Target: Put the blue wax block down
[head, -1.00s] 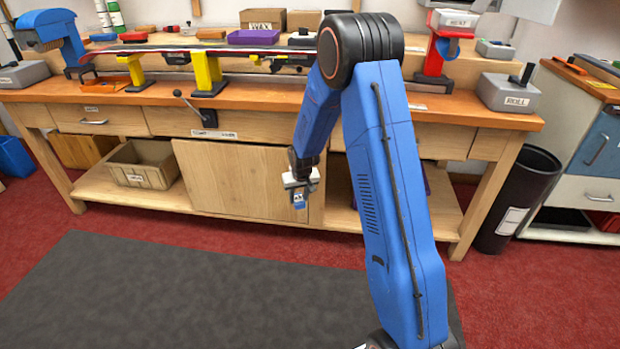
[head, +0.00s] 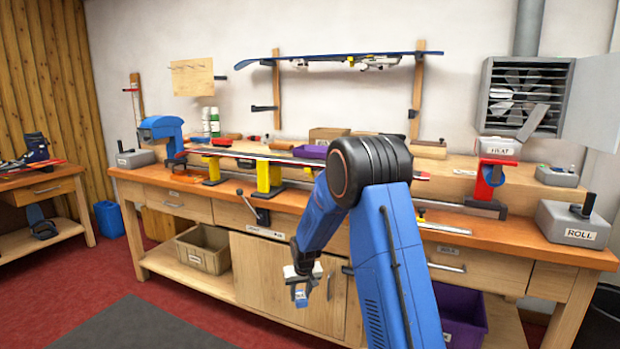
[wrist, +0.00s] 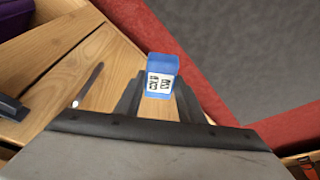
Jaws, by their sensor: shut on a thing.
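The blue wax block (wrist: 161,66) is a small blue box with a white printed label, seen in the wrist view between the finger ends. My gripper (head: 300,294) is shut on it and holds it in the air in front of the bench's cabinet door (head: 272,268). The block also shows small under the gripper in the head view (head: 301,299). The wooden bench top (head: 470,224) is above and behind the gripper.
A ski rests on yellow supports (head: 267,177) along the bench. A bin (head: 203,247) and a purple crate (head: 462,312) sit on the lower shelf. Red floor and a dark mat (head: 150,325) lie in front.

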